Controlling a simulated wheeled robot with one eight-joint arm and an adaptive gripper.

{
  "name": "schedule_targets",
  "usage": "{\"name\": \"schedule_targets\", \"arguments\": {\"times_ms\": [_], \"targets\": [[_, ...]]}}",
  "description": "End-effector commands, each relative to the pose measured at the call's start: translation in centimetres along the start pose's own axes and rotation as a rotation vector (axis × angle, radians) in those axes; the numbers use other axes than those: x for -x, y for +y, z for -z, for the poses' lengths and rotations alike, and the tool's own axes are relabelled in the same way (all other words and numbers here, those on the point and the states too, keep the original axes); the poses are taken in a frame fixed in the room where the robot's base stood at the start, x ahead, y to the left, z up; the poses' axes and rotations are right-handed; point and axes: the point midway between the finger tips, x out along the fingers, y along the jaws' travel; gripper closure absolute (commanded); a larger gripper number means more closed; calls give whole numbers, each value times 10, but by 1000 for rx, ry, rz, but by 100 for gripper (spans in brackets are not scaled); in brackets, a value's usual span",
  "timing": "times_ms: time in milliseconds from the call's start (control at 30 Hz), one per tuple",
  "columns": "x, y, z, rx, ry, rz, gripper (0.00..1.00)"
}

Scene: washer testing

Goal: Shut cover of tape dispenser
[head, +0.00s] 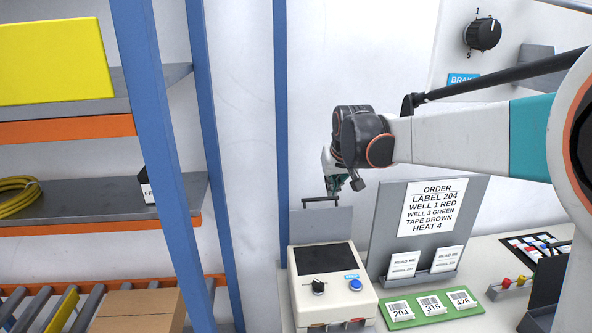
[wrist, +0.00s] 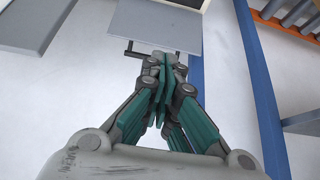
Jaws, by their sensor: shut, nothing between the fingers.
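A white machine (head: 333,312) with a dark top panel, a black knob and a blue button stands on the bench in the head view. Its markings do not show clearly whether it is the tape dispenser. A grey cover plate (head: 316,226) stands raised behind it, with a dark bar handle (head: 318,201) along its upper edge. The plate (wrist: 156,24) and handle (wrist: 135,51) also show in the wrist view. My gripper (head: 335,187) is shut and empty, close to the handle; contact cannot be told. Its fingertips (wrist: 161,62) partly hide the bar in the wrist view.
A grey order board (head: 385,222) stands right of the machine, with a green tray of numbered labels (head: 450,314) in front. A blue shelf post (head: 283,130) rises at left. Shelves (head: 186,193) and a roller conveyor with a cardboard box (head: 135,308) are further left.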

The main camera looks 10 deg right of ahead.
Motion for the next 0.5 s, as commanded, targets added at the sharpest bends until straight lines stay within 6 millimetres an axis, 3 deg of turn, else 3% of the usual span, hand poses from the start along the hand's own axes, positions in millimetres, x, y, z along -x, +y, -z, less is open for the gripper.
{"name": "schedule_targets", "arguments": {"times_ms": [33,200,333,500], "targets": [[-1,-1,24,0,-5,0,100],[-32,-2,77,0,-20,0,100],[-58,-4,106,0,-32,0,100],[-85,-5,128,0,-43,-1,100]]}}
